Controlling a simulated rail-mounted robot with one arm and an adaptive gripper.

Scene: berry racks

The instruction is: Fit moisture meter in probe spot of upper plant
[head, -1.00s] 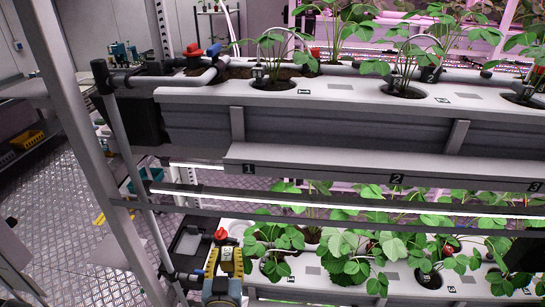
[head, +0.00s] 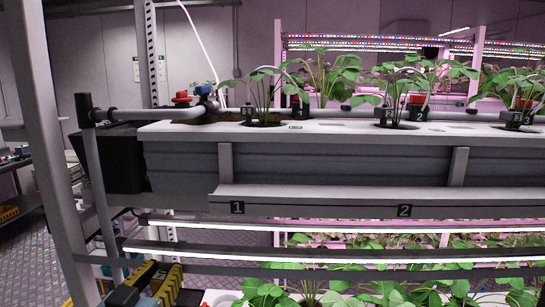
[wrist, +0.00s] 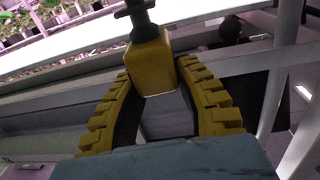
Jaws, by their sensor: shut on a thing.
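My gripper (wrist: 160,105) fills the wrist view. Its two yellow ribbed fingers are shut on the moisture meter (wrist: 151,65), a yellow block with a black stem pointing up and away. In the head view my gripper (head: 145,285) is at the bottom left, below and in front of the upper trough, partly cut off; I cannot make out the meter there. The upper plants stand in the white-topped trough: one (head: 262,90) above label 1, one (head: 392,88) above label 2, another at the right. I cannot make out the probe spot clearly.
The upper trough (head: 300,160) has a ledge (head: 340,198) along its front. A grey upright post (head: 55,150) stands at the left. Light bars (head: 300,255) run below the trough, above the lower plants (head: 380,290).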

